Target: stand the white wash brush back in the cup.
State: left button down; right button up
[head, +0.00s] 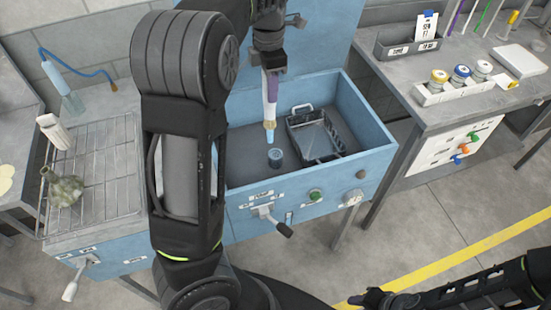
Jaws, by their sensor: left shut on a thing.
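The white wash brush (265,88) hangs nearly upright from my left gripper (269,68). It has a purple stripe, a tan collar and a pale blue lower end. My left gripper is shut on its upper part. The small blue-grey cup (275,158) stands on the floor of the blue wash basin (240,170). The brush's lower end shows just above and slightly left of the cup in the picture, apart from it. My right arm shows at the lower right; its dark end (376,298) is partly cut off, and its fingers cannot be made out.
A wire rack (105,175) at left holds a greenish part (64,190) and a pale cylinder (52,130). A grey bench (455,130) at right holds capped jars. My left arm hides the basin's left side.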

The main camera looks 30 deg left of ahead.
pick_arm(q)
notch_tip(320, 180, up, 4)
jog(key=shift+r, duration=0.15)
dwell(0.4)
jog(key=s+a+b, duration=0.1)
jog(key=s+a, duration=0.2)
jog(key=s, duration=0.6)
jog(key=shift+a, duration=0.35)
jog(key=shift+s, duration=0.1)
jog(key=s+a, duration=0.3)
jog(key=s, duration=0.6)
jog(key=shift+a, duration=0.35)
